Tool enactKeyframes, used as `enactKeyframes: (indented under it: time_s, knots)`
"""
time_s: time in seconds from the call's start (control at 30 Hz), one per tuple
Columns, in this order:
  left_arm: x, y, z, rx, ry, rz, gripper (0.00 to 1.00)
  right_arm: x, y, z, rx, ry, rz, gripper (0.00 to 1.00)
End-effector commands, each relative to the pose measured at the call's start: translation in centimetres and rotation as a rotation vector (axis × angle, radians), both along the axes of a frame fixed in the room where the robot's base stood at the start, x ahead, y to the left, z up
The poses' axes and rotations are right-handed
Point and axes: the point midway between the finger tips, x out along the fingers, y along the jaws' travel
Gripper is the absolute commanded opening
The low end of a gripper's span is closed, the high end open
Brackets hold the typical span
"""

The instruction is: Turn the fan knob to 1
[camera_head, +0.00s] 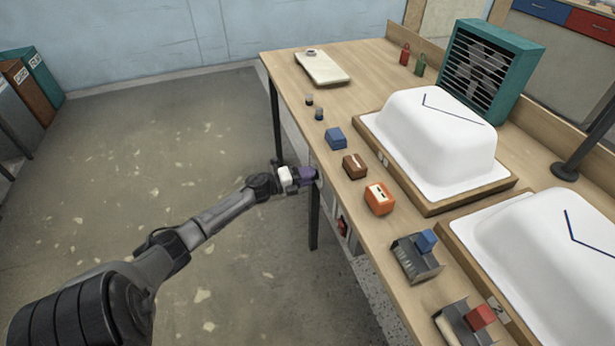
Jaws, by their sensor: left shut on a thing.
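The teal fan (490,72) stands at the back right of the wooden bench, behind the white shells. My left gripper (308,176) reaches the grey panel on the bench's front side, just below the top edge. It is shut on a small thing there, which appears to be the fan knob. The gripper's purple and white parts hide the knob, and I cannot read its setting. My right gripper is not in view.
The wooden bench (290,68) carries two white shells (432,135) (550,235) on wooden bases. Blue (336,138), brown (355,166) and orange (379,198) blocks sit near its front edge. A red part (342,227) shows lower on the front panel. Open floor (150,150) lies left.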

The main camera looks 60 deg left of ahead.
Motion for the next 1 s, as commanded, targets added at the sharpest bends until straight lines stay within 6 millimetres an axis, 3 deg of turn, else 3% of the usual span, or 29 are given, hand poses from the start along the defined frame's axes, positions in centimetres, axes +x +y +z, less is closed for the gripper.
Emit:
enactKeyframes:
  time_s: [0.53, 0.57, 0.6, 0.8, 1.0]
  knots:
    - [-0.01, 0.00, 0.01, 0.021, -0.004, 0.000, 0.14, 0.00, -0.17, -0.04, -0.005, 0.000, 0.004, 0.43]
    - [-0.01, 0.00, 0.01, 0.021, -0.004, 0.000, 0.39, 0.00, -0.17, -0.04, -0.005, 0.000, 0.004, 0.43]
    - [-0.01, 0.00, 0.01, 0.021, -0.004, 0.000, 0.43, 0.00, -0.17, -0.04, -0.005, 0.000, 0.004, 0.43]
    - [-0.01, 0.00, 0.01, 0.020, -0.004, 0.000, 0.62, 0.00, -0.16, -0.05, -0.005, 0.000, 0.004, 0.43]
    - [-0.01, 0.00, 0.01, 0.020, -0.004, 0.000, 0.63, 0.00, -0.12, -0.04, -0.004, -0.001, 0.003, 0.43]
